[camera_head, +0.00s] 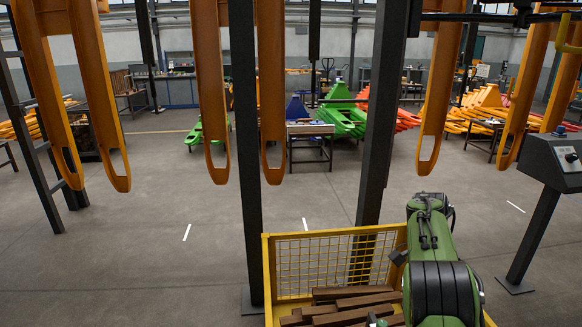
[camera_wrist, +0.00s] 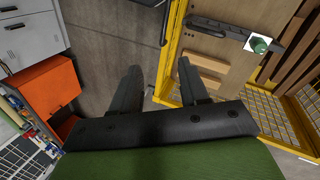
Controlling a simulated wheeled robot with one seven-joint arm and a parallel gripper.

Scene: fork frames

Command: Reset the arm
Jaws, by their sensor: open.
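My gripper (camera_wrist: 160,88) shows in the wrist view with its two dark fingers spread apart and nothing between them. Past the fingertips are the grey floor and the edge of a yellow crate. In the head view my green and black arm is folded low at the right, over the crate's right side. The gripper itself is not clearly seen there.
The yellow mesh crate (camera_head: 267,285) holds several brown wooden bars (camera_head: 352,302). Orange forks (camera_head: 213,90) hang from above, between dark posts (camera_head: 243,160). A control box (camera_head: 560,160) stands at right. Open floor (camera_head: 130,240) lies at left.

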